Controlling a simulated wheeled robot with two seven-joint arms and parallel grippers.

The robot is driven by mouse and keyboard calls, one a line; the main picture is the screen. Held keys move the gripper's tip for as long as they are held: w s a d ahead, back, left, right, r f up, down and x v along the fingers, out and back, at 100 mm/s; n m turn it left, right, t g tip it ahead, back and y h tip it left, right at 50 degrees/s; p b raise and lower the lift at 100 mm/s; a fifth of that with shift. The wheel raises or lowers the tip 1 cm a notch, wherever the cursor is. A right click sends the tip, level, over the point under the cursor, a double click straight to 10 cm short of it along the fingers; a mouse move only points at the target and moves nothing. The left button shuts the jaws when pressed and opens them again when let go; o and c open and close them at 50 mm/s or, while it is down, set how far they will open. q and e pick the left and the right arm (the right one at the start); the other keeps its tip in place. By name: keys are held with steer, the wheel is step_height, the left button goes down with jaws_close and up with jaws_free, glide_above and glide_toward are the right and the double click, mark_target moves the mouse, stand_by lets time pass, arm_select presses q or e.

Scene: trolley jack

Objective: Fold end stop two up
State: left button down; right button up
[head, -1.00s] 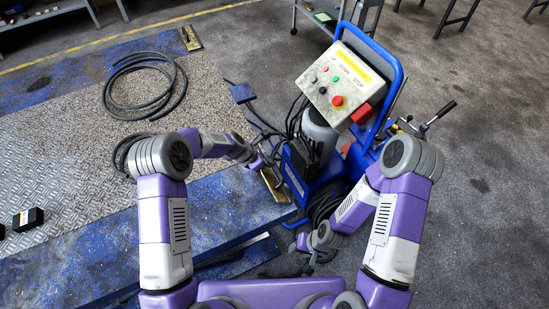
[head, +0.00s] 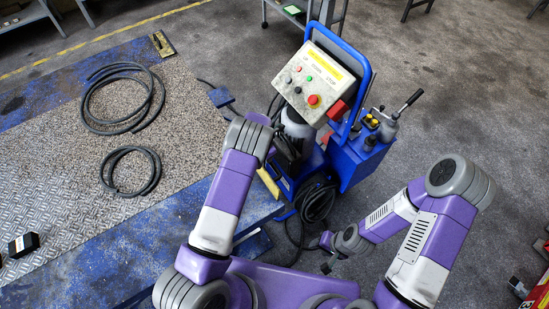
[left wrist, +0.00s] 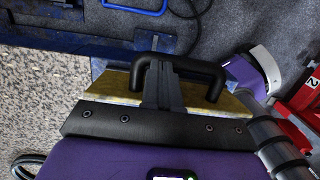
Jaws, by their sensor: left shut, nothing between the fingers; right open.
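A yellow end stop plate (head: 268,184) lies at the near right corner of the blue platform, partly hidden by my left arm in the head view. In the left wrist view the yellow plate (left wrist: 112,82) has a black arched handle (left wrist: 205,70). My left gripper (left wrist: 165,68) is shut and empty, its fingers overlapping the handle in that view; contact cannot be told. A similar yellow plate (head: 162,43) sits at the platform's far corner. No number shows on either plate. My right gripper (head: 328,266) is open, small and low over the floor.
The blue trolley with its control box (head: 315,80) stands just right of the platform, with a coiled black cable (head: 317,203). Two black hose coils (head: 122,98) and a small black box (head: 23,244) lie on the platform. Red equipment (head: 535,295) is at far right.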

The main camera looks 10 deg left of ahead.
arm_select(q)
steer(key=shift+w+d+f, duration=0.2)
steer(key=shift+w+d, duration=0.1)
steer(key=shift+w+d+b, duration=0.1)
steer(key=shift+d+b, duration=0.35)
steer(key=shift+d, duration=0.05)
step_height(320, 180, up, 8)
steer(key=a, duration=0.1)
steer(key=shift+s+a+p, duration=0.3)
steer(key=shift+s+p, duration=0.05)
steer(key=shift+p, duration=0.1)
steer(key=shift+f, duration=0.1)
steer(key=shift+s, duration=0.1)
